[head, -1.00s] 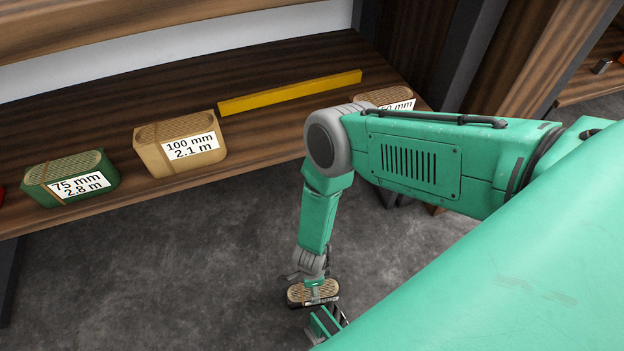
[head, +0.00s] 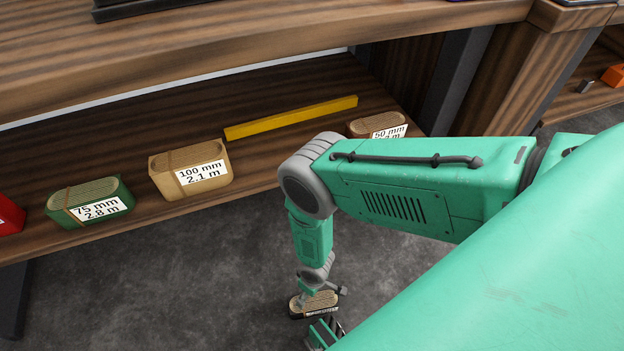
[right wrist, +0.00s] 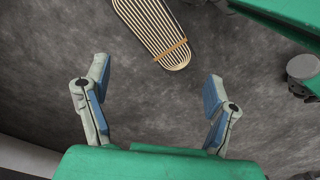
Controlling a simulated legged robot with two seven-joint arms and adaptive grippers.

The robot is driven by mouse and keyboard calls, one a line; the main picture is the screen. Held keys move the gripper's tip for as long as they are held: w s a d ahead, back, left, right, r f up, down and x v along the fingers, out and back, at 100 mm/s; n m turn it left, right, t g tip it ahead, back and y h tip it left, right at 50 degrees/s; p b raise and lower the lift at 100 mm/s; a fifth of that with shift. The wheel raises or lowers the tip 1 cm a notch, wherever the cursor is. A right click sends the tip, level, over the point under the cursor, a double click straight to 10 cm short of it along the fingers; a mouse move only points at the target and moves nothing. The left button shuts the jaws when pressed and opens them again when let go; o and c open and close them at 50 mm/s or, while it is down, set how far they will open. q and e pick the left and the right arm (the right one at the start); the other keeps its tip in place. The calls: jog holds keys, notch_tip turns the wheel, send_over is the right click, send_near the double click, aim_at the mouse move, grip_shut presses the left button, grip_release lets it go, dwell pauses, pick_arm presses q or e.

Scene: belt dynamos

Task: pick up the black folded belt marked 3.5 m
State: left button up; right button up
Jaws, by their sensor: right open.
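A folded belt with a dark side, tan ribbed top and pale label (head: 314,304) is low against the grey floor at the bottom of the head view. Its label is too small to read, and a green and grey arm of mine partly covers it. In the right wrist view the belt's ribbed end with an orange-tan strap (right wrist: 152,28) shows at the top. My right gripper (right wrist: 157,84) is open and empty, its blue-padded fingers wide apart, with the belt beyond the fingertips. I cannot tell what supports the belt. My left gripper is not identifiable.
On the wooden shelf (head: 60,160) stand a green belt marked 75 mm, 2.8 m (head: 90,200), a tan belt marked 100 mm, 2.1 m (head: 190,170), a brown belt marked 50 mm (head: 377,126) and a yellow bar (head: 290,118). A red object (head: 8,214) is at the left edge.

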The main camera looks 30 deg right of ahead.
aim_at(313, 301)
jog(key=f+n+b, duration=0.1)
jog(key=f+n, duration=0.1)
jog(key=n, duration=0.1)
jog(key=f+n+b, duration=0.1)
jog(key=f+n, duration=0.1)
jog(key=n, duration=0.1)
jog(key=f+n+b, duration=0.2)
jog(key=f+n, duration=0.1)
jog(key=shift+s+d+n+h, duration=0.1)
jog(key=shift+d+n+h, duration=0.2)
jog(key=shift+d, duration=0.05)
notch_tip(313, 301, down, 5)
jog(key=b, duration=0.3)
jog(key=shift+s+a+b, duration=0.1)
jog(key=shift+b, duration=0.3)
jog(key=shift+c, duration=1.1)
jog(key=shift+r, duration=0.1)
jog(key=c, duration=1.6)
